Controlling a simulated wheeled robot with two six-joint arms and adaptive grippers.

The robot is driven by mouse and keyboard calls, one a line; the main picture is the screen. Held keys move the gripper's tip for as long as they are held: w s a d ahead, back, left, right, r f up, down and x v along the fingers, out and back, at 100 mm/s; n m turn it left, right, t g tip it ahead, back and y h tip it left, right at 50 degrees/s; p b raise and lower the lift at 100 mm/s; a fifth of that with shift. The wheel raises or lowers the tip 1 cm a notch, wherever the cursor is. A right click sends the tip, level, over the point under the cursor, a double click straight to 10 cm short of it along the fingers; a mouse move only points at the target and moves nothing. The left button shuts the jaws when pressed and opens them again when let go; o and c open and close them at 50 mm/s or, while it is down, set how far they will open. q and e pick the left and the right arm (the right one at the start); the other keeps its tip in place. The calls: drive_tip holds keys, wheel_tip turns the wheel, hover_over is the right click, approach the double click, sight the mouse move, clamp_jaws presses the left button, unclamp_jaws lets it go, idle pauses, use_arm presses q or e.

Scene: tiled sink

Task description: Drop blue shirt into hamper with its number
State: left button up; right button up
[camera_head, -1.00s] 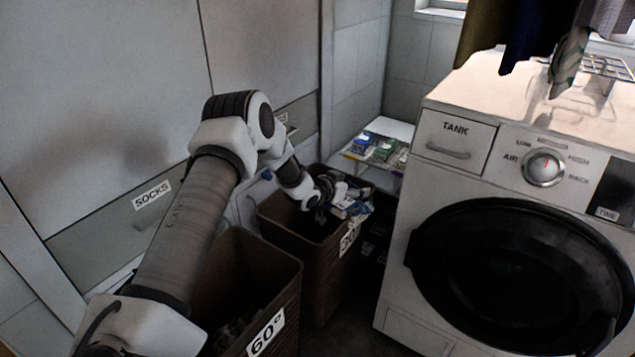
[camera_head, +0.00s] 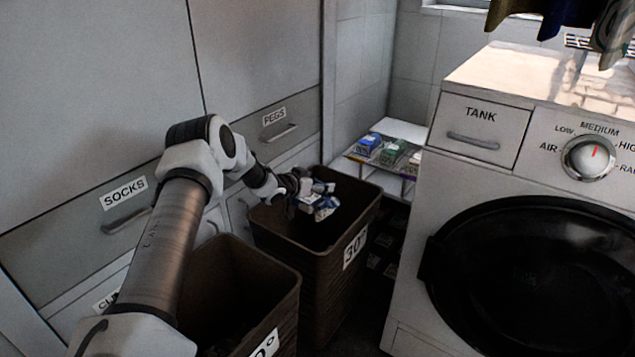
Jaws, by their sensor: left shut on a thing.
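My left gripper (camera_head: 305,191) is over the opening of the brown hamper marked 30° (camera_head: 300,259). My right gripper is not in view.
The washing machine (camera_head: 420,270) with a TANK drawer stands at right. A low shelf with small boxes (camera_head: 388,148) is behind the 30° hamper. Drawers marked SOCKS (camera_head: 75,240) and PEGS line the left wall. Garments hang at top right.

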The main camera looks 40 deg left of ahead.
use_arm(q)
drive_tip(key=o, duration=1.1)
drive_tip(key=v, duration=1.2)
drive_tip(key=shift+d, duration=0.1)
